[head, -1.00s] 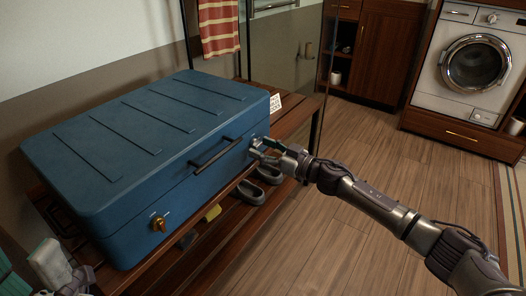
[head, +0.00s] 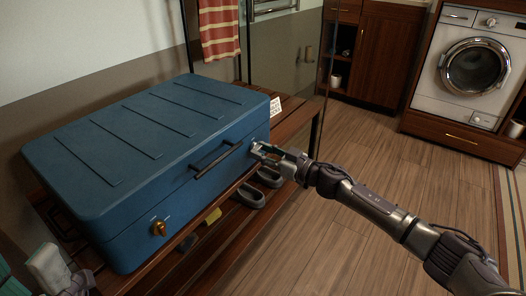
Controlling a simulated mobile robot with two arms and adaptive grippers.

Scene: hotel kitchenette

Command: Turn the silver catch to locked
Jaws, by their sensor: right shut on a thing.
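The blue suitcase (head: 150,150) lies closed on a wooden bench. The silver catch is at the right end of its front face, beyond the dark handle (head: 215,160), and is mostly hidden by my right gripper (head: 257,150). That gripper is shut on the catch. I cannot make out which way the catch is turned. A brass catch (head: 158,228) sits at the left end of the same face. Pale and dark parts at the lower left edge seem to be my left gripper (head: 62,272), cut off by the frame, its opening unclear.
The wooden bench (head: 292,122) has a lower shelf with dark shoes (head: 262,182) and a yellow item (head: 212,215). Open wooden floor (head: 380,165) lies to the right, with a washing machine (head: 470,65) at the back.

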